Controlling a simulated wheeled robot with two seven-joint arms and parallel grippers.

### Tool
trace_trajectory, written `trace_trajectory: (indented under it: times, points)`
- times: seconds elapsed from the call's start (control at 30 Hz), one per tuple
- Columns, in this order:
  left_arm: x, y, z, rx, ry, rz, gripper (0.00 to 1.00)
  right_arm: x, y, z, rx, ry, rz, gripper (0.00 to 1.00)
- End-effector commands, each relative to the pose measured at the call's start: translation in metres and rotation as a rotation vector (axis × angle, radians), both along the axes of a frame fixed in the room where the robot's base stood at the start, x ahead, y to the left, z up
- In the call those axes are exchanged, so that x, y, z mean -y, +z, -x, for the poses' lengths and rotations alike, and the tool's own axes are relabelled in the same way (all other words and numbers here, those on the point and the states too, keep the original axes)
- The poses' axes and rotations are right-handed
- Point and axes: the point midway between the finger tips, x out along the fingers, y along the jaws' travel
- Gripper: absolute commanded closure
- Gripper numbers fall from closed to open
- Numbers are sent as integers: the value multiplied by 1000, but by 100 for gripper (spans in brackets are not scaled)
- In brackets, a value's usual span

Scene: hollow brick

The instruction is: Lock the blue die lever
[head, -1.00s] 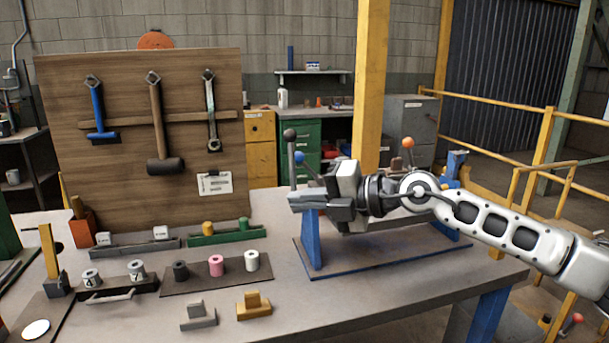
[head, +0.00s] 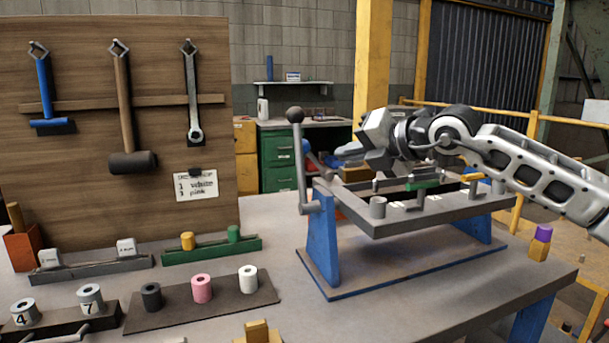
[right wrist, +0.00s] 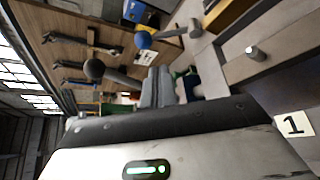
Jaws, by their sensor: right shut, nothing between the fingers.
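The blue ball of the die lever (head: 306,146) shows at the left end of the blue-legged frame, partly behind a lever with a grey ball (head: 295,115). In the right wrist view the blue ball (right wrist: 143,40) sits beyond my fingertips, and the dark grey ball (right wrist: 95,69) is nearer, on a rod. My right gripper (head: 345,152) is shut and empty, above the frame's left end and just right of the levers. Its closed fingers also show in the right wrist view (right wrist: 157,88). Whether it touches a lever cannot be told. My left gripper is out of view.
The frame's grey top (head: 400,222) carries a grey cylinder (head: 377,207) and a green piece (head: 422,184). A tool board (head: 75,190) stands at the left. Rollers stand on a dark tray (head: 225,300) in front.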

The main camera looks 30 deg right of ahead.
Motion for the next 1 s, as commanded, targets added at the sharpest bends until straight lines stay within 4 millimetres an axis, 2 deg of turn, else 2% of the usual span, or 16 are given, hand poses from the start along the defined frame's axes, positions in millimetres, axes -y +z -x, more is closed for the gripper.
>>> trace_trajectory:
  times: [0.33,0.47,0.73,1.0]
  points:
    - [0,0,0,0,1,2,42,0,-1,0,0,1,0,100]
    - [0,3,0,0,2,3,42,-2,-2,-6,0,3,-4,100]
    - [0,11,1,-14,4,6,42,-11,-15,-48,0,5,-6,100]
    - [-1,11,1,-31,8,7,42,-16,-29,-84,1,1,-4,100]
